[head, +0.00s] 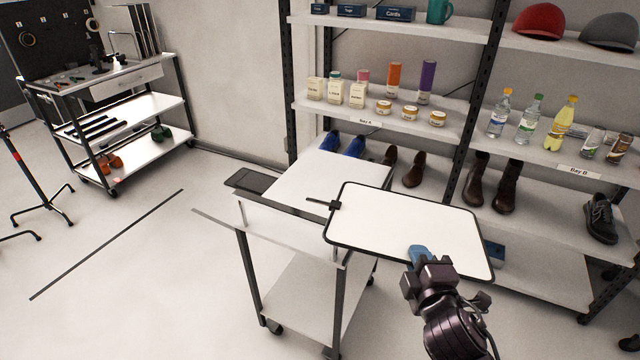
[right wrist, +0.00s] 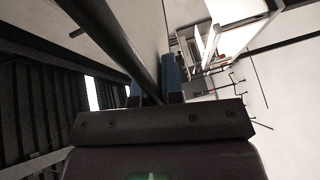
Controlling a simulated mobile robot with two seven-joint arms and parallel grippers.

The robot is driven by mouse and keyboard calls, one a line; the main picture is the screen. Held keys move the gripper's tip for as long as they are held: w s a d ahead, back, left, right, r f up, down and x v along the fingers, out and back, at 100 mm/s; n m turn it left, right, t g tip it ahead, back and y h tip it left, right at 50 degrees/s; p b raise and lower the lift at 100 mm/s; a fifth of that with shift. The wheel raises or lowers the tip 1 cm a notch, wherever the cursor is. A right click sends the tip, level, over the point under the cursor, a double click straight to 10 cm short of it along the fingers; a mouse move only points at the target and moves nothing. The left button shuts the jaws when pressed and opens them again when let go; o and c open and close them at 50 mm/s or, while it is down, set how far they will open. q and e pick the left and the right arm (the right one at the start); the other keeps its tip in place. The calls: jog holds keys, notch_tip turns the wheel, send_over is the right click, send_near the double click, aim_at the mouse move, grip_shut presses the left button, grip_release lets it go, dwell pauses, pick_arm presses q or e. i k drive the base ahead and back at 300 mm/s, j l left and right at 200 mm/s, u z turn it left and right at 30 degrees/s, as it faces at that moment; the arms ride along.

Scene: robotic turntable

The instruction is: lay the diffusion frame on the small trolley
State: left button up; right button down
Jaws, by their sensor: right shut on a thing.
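The diffusion frame (head: 405,222) is a white rounded panel with a thin black rim and a small black tab on its left edge. My right gripper (head: 422,258) is shut on its near edge; blue finger pads show there. In the right wrist view the frame (right wrist: 128,40) runs edge-on between the fingers (right wrist: 153,88). The small trolley (head: 315,177) has a white top, grey legs and a lower shelf. The frame overlaps the trolley's right end in the head view, with much of it out to the right. I cannot tell whether they touch. My left gripper is out of view.
A shelving rack (head: 465,120) with bottles, jars, caps and shoes stands close behind the trolley and frame. A dark flat tray (head: 250,180) is at the trolley top's left end. A tool cart (head: 130,105) stands far left. The floor (head: 130,270) at left is mostly open.

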aim_at(304, 175)
jog(key=i+j+u, duration=0.65)
jog(key=u, duration=0.15)
jog(key=i+j+u, duration=0.1)
jog(key=i+u, duration=0.35)
jog(key=i+j+u, duration=0.1)
jog(key=i+u, duration=0.2)
jog(key=i, duration=0.15)
jog(key=i+u, duration=0.3)
jog(key=i, duration=0.15)
jog(key=i+j+z, duration=0.15)
jog(key=i+z, duration=0.2)
jog(key=i, duration=0.65)
jog(key=i+z, duration=0.35)
jog(key=z, duration=0.15)
jog(key=i+z, duration=0.3)
jog(key=z, duration=0.2)
jog(key=i+z, duration=0.2)
jog(key=z, duration=0.15)
jog(key=i+z, duration=0.2)
jog(key=z, duration=0.15)
jog(key=i+z, duration=0.7)
jog(key=i+j+z, duration=0.1)
jog(key=z, duration=0.3)
jog(key=i+j+z, duration=0.2)
jog(key=z, duration=0.2)
jog(key=i+j+z, duration=0.4)
jog(key=k+l, duration=0.05)
jog(key=l, duration=0.05)
